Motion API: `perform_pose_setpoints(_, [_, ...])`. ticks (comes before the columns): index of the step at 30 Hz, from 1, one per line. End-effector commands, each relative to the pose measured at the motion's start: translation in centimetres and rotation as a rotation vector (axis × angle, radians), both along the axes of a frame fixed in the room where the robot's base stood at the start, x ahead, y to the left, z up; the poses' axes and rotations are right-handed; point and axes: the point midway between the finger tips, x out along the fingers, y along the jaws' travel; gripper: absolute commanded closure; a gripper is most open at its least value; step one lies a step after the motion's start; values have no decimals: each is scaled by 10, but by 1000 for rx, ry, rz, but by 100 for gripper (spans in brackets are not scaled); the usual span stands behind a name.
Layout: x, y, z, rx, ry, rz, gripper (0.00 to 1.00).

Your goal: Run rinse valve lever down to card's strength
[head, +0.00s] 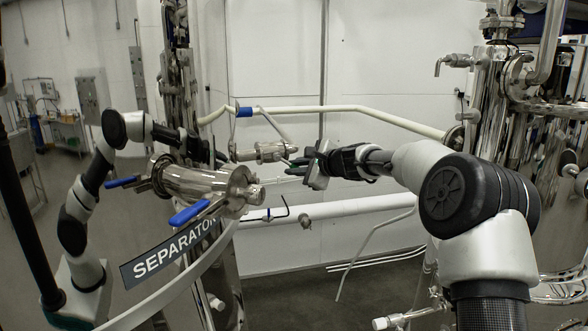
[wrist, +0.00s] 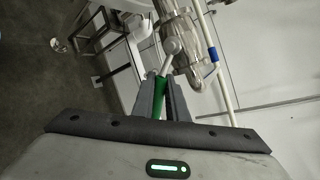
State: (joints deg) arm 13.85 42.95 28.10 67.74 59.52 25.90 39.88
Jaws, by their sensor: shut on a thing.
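The rinse valve (head: 262,152) is a small steel body with a thin pipe, left of centre in the head view. In the wrist view, the steel valve body (wrist: 184,52) is just beyond my fingers. A lever with a green grip (wrist: 160,98) lies between the two grey fingers of my gripper (wrist: 161,86), which is shut on it. My gripper (head: 291,168) reaches the valve from the right in the head view, where the lever is small and mostly hidden. I cannot make out a card in either view.
A steel vessel with blue levers (head: 190,213) and a SEPARATOR sign (head: 165,258) stands at the left front. Another white and black arm (head: 78,205) is left of it. Shiny tanks (head: 495,130) and pipes stand at right. A pale pipe (head: 340,208) runs below my gripper.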

Motion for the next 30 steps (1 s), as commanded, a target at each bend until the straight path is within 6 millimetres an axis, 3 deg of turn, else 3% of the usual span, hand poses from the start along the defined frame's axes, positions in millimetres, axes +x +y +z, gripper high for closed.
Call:
perform_pose_setpoints(8, [0, 0, 1, 1, -1, -1, 100])
perform_pose_setpoints(9, [0, 0, 1, 1, -2, 0, 82])
perform_pose_setpoints(12, [0, 0, 1, 1, -2, 0, 68])
perform_pose_setpoints(24, [0, 0, 0, 19, 6, -3, 68])
perform_pose_setpoints(30, [-3, 7, -16, 253, 122, -4, 68])
